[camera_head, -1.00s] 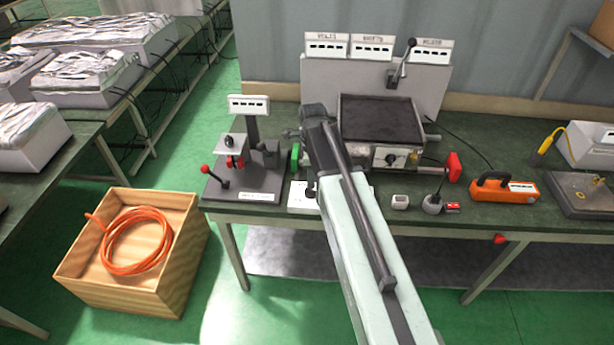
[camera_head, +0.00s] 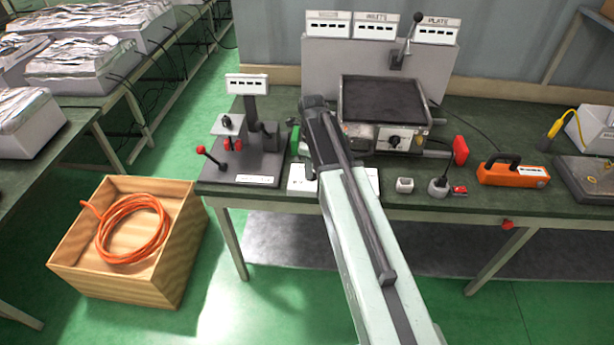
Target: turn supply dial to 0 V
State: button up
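A black dial (camera_head: 394,141) sits on a light front plate of the grey heating unit (camera_head: 414,88); I cannot read its setting or tell whether it is the supply dial. My arm reaches in from the bottom. My gripper (camera_head: 313,103) is at its far end, over the bench just left of the heating unit and apart from the dial. Its fingers are too dark and foreshortened to show whether they are open. A white box (camera_head: 300,180) with a black part on top is partly hidden behind my arm.
Meter displays (camera_head: 328,24) top the back panel, beside an upright black-knobbed lever (camera_head: 410,38). A stand with a red-knobbed lever (camera_head: 213,160) is on the left. A red block (camera_head: 460,151) and orange tool (camera_head: 512,171) are right. A wooden crate (camera_head: 112,285) holds orange hose.

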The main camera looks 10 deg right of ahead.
grip_shut()
